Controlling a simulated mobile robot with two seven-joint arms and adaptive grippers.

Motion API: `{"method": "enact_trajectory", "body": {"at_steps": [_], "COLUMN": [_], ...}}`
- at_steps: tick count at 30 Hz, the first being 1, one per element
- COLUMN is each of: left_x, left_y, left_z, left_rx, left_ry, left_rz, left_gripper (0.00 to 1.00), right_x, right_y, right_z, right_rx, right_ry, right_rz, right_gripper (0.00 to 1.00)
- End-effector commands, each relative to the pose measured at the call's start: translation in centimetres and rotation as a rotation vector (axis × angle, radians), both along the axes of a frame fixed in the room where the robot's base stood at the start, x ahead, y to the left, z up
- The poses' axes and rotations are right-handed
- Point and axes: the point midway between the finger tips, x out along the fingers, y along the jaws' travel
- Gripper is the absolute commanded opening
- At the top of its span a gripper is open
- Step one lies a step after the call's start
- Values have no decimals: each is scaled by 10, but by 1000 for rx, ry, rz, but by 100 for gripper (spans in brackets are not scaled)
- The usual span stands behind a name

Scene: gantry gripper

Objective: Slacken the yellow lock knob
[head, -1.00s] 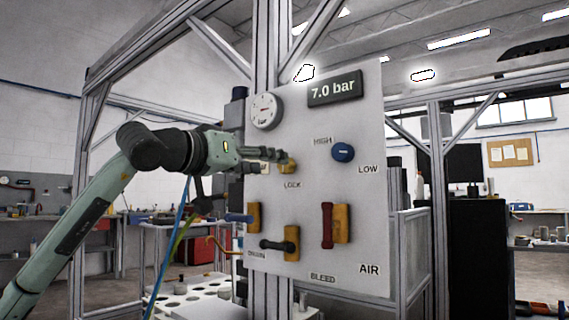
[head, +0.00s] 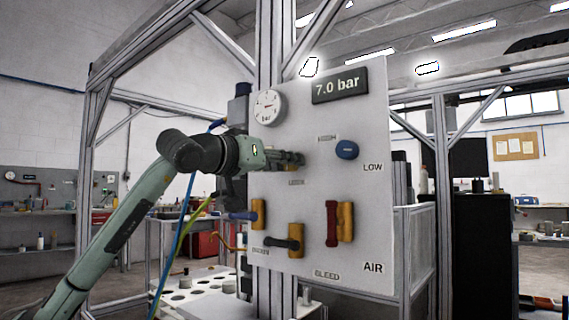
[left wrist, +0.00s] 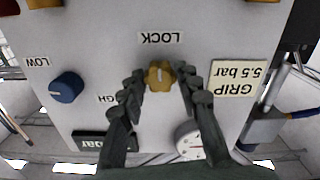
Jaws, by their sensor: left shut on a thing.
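The yellow lock knob (left wrist: 159,76) sits on the upright grey panel (head: 351,270), by the LOCK label, and shows between the fingers in the left wrist view. My left gripper (head: 297,159) reaches in from the left, its fingers on both sides of the knob and shut on it. In the head view the fingers hide most of the knob. The knob's white mark lies roughly upright in the left wrist view. My right gripper is not in view.
A blue HIGH/LOW knob (head: 346,149) is to the right. A gauge (head: 268,107) and a 7.0 bar display (head: 340,85) are above. Below are a dark-handled valve (head: 281,243) and a red-handled valve (head: 332,223). A blue-handled valve (head: 243,216) sits lower left.

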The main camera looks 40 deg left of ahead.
Motion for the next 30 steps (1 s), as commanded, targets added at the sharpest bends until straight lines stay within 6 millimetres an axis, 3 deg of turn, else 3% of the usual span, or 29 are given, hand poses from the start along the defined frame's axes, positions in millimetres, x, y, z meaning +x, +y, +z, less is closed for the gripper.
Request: {"method": "enact_trajectory", "body": {"at_steps": [14, 30], "left_x": [0, 0], "left_y": [0, -1], "left_z": [0, -1], "left_rx": [-82, -543], "left_ry": [8, 46], "left_rz": [0, -1], "left_gripper": [4, 4], "right_x": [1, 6], "right_y": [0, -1], "right_z": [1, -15], "right_rx": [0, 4], "right_ry": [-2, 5], "right_rz": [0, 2], "right_gripper": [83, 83]}}
